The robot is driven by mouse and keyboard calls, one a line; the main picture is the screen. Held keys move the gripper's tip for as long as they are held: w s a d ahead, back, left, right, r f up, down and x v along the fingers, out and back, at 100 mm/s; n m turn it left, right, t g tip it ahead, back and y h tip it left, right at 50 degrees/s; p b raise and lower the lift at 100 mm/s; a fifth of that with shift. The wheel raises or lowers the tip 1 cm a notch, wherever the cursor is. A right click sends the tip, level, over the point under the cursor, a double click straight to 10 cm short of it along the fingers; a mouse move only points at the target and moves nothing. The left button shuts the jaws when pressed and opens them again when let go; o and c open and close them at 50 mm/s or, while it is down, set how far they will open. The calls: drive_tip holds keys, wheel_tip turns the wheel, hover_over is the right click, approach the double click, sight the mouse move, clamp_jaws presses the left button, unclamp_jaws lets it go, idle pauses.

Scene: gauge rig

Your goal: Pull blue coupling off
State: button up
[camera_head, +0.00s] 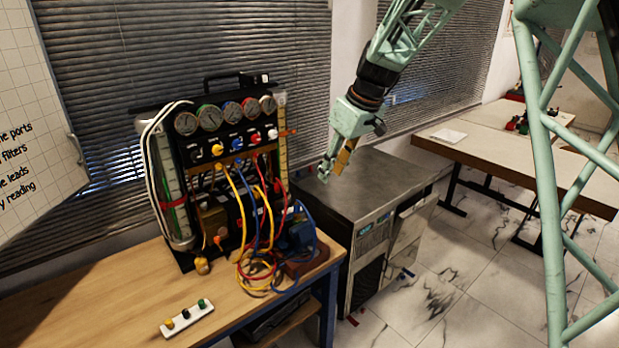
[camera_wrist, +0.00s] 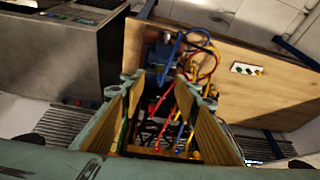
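The gauge rig (camera_head: 182,155) stands on the wooden bench in the head view. A row of coloured fittings runs below its gauges, among them a blue one (camera_head: 237,143). A blue hose (camera_head: 243,187) hangs from just below it; I cannot tell exactly where the blue coupling joins its port. The blue hose also shows in the wrist view (camera_wrist: 178,48), beyond the fingers, beside red and yellow hoses. My gripper (camera_head: 335,166) is in the air to the right of the rig, apart from it. In the wrist view its two fingers (camera_wrist: 160,80) are spread with nothing held between them.
A grey metal cabinet (camera_head: 385,178) stands right of the bench (camera_head: 120,305). A white strip with coloured knobs (camera_head: 187,318) lies at the bench front. Loose hoses tangle near a blue device (camera_head: 298,235) at the rig's right. Another table (camera_head: 480,150) stands farther right.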

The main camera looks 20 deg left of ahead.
drive_tip(key=n+p, duration=0.2)
approach(297, 204)
drive_tip(key=shift+w+d+r+y, duration=0.15)
drive_tip(key=shift+d+r, duration=0.2)
drive_tip(key=shift+r, duration=0.2)
drive_tip(key=shift+w+d+r+y, duration=0.1)
drive_tip(key=shift+d+r+y, duration=0.05)
drive_tip(key=shift+d+r, duration=0.35)
drive_tip(key=shift+a, duration=0.15)
drive_tip(key=shift+s+x, duration=0.2)
drive_tip(key=shift+x, duration=6.65)
drive_tip(key=shift+c, duration=0.2)
clamp_jaws()
drive_tip(key=shift+r, duration=0.3)
drive_tip(key=shift+r+p, duration=0.55)
drive_tip(key=shift+r, duration=1.65)
